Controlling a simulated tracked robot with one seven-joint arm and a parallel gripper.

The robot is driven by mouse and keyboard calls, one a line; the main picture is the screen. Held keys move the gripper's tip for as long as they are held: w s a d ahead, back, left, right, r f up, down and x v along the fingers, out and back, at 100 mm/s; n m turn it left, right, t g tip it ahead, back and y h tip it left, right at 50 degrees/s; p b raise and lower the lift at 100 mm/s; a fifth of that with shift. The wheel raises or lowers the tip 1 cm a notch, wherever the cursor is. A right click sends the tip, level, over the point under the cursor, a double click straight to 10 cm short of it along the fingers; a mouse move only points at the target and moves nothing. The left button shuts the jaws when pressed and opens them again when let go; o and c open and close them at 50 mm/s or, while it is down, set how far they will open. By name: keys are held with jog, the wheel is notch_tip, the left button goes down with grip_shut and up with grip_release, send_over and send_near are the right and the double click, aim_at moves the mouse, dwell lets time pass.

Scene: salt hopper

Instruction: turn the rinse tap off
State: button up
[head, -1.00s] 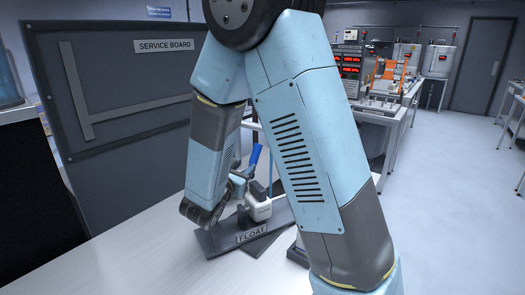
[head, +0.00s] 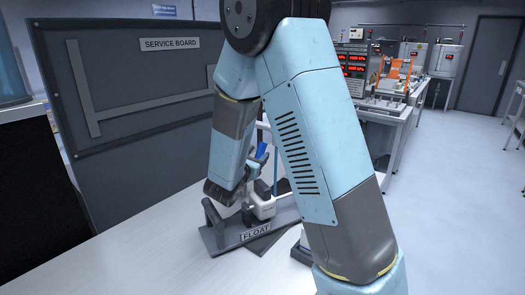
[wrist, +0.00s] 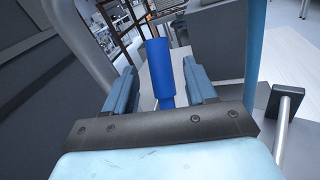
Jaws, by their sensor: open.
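A blue handle (wrist: 160,65), which looks like the tap lever, stands between my gripper's fingers in the wrist view. My gripper (wrist: 160,78) is open, with one finger on each side of the handle and visible gaps to it. In the head view the blue handle (head: 262,151) shows in part beside my gripper (head: 256,165), which is partly hidden by my arm. No rinse label is readable.
A grey stand marked FLOAT (head: 225,236) with a white body (head: 262,207) sits on the white bench (head: 150,262) below my wrist. A dark-ended T-shaped bar (wrist: 287,104) stands right of my gripper. The service board (head: 130,105) rises behind on the left.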

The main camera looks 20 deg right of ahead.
aim_at(260, 152)
jog(key=shift+x, duration=2.55)
grip_shut()
